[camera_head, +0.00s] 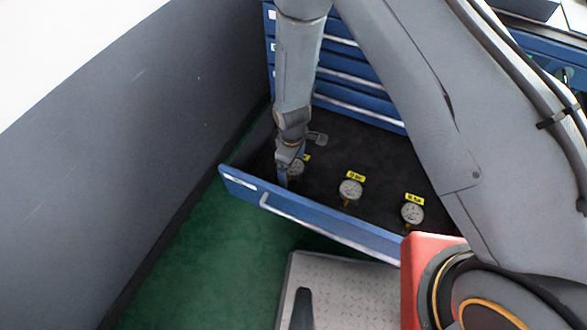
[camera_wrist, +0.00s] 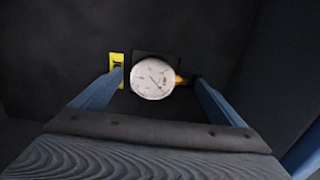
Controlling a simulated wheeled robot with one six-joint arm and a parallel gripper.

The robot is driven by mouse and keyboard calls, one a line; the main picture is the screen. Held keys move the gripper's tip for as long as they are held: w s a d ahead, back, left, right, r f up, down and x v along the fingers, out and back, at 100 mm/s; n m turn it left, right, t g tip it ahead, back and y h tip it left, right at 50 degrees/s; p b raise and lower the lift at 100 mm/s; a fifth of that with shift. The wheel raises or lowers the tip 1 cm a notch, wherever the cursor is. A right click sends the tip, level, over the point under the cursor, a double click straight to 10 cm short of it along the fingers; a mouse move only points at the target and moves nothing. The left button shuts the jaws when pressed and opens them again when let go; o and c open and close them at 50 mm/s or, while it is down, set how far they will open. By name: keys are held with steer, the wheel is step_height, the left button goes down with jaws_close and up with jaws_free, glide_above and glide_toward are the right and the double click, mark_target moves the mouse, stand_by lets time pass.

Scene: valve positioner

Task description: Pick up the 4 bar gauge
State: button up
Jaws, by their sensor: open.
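A round white-faced gauge (camera_wrist: 152,78) with a brass stem lies face up in the open drawer, between the two blue fingers of my gripper (camera_wrist: 158,80) in the wrist view. The fingers are apart, and I cannot tell how far above the gauge they are. Its yellow label (camera_wrist: 117,70) is beside the left finger, too small to read. In the head view my gripper (camera_head: 284,172) is over the drawer's left end and partly hides this gauge (camera_head: 297,168) and its label.
The blue drawer (camera_head: 330,228) is pulled out. Two more labelled gauges, a middle one (camera_head: 350,189) and a right one (camera_head: 412,213), lie in it. A grey wall (camera_head: 150,130) stands close at the left. Closed drawers rise behind.

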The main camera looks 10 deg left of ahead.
steer(key=shift+c, duration=0.4)
steer(key=c, duration=1.2)
steer(key=shift+r, duration=0.15)
